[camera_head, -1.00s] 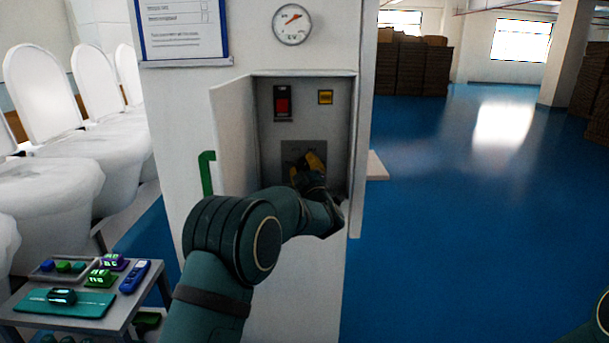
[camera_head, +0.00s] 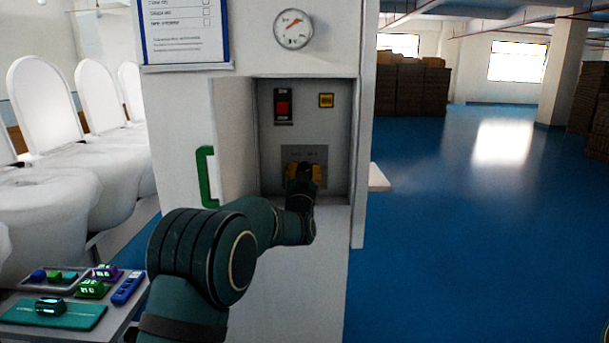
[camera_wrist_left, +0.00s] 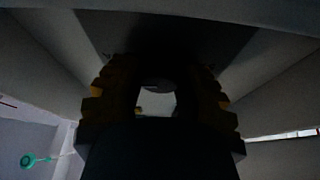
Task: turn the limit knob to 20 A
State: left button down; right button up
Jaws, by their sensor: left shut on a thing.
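My left gripper (camera_head: 305,172) reaches into the open control box and is shut at the grey plate (camera_head: 318,152) in its lower part. The limit knob is hidden behind the fingers in the head view, and its setting cannot be read. In the left wrist view the two yellow-and-black fingers (camera_wrist_left: 155,100) stand on either side of a small light part, and the picture is dark.
The box holds a red switch (camera_head: 283,106) and a yellow button (camera_head: 326,100). Its door (camera_head: 232,135) with a green handle (camera_head: 207,177) stands open at left. A gauge (camera_head: 293,29) is above. A small table (camera_head: 20,320) with devices stands lower left.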

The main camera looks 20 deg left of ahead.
pick_arm(q)
jog(key=shift+a+r+m+h, duration=0.1)
jog(key=shift+r+m+h, duration=0.15)
jog(key=shift+m+h, duration=0.65)
jog(key=shift+m, duration=0.5)
jog(key=c, duration=0.6)
grip_release()
jog(key=shift+f, duration=0.1)
jog(key=shift+f, duration=0.1)
jog(key=shift+s+f, duration=0.1)
jog(key=shift+s, duration=0.15)
jog(key=v, duration=1.1)
jog(key=shift+s+d, duration=0.2)
jog(key=shift+s, duration=0.05)
